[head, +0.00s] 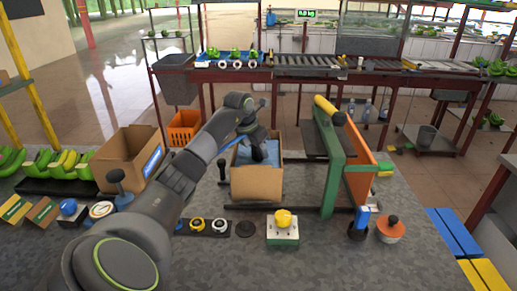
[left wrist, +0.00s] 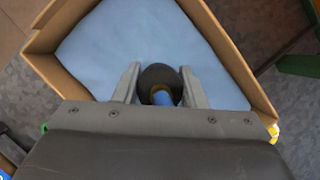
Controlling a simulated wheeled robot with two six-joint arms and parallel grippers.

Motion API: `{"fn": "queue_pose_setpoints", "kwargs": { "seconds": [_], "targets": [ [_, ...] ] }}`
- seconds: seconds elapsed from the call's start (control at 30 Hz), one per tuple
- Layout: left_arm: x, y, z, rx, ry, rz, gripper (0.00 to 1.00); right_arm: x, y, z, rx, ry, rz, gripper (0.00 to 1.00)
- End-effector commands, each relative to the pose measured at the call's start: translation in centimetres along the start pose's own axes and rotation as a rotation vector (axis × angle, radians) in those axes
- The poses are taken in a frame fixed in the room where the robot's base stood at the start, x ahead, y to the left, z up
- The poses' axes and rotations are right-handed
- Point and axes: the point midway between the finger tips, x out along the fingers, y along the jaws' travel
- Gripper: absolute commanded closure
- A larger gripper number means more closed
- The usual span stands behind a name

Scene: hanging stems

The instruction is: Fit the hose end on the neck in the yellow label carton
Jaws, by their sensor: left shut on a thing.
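My left gripper (head: 262,150) reaches down into an open brown carton (head: 256,184) with a pale blue lining, in the middle of the bench. In the left wrist view, its two grey fingers (left wrist: 162,88) are shut on a dark round piece (left wrist: 160,76) with a blue and yellowish part, over the blue lining (left wrist: 130,40). I cannot tell whether this is the hose end or the neck, or whether parts are joined. A second open carton (head: 122,166) stands at the left with a blue label (head: 152,161). No yellow label shows clearly on the middle carton.
A green and orange upright frame (head: 333,165) stands close right of the middle carton. A yellow button box (head: 283,228), knobs (head: 208,227) and an orange-topped pot (head: 390,229) stand in front. Bananas (head: 65,163) lie at the left. Grey bench top is free at the front.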

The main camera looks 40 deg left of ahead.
Motion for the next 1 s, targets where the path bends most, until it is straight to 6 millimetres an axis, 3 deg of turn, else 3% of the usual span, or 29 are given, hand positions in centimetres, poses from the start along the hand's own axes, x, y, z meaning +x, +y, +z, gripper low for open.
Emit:
{"fn": "queue_pose_setpoints", "kwargs": {
  "seconds": [0.47, 0.5, 0.7, 0.87, 1.0],
  "targets": [
    [0.31, 0.0, -0.13, 0.0, 0.0, 0.0, 0.92, 0.19, -0.01, 0.02, 0.0, 0.0, 0.0, 0.64],
    [0.32, 0.0, -0.13, 0.0, 0.0, 0.0, 0.61, 0.2, -0.01, 0.02, 0.0, 0.0, 0.0, 0.64],
    [0.31, 0.0, -0.14, 0.0, 0.0, 0.0, 0.37, 0.19, -0.01, 0.02, 0.0, 0.0, 0.0, 0.64],
    [0.31, 0.0, -0.13, 0.0, 0.0, 0.0, 0.37, 0.19, -0.01, 0.01, 0.0, 0.0, 0.0, 0.64],
    [0.32, -0.01, -0.14, 0.0, 0.001, 0.0, 0.22, 0.19, 0.0, 0.01, 0.0, 0.0, 0.0, 0.64]
  ]
}}
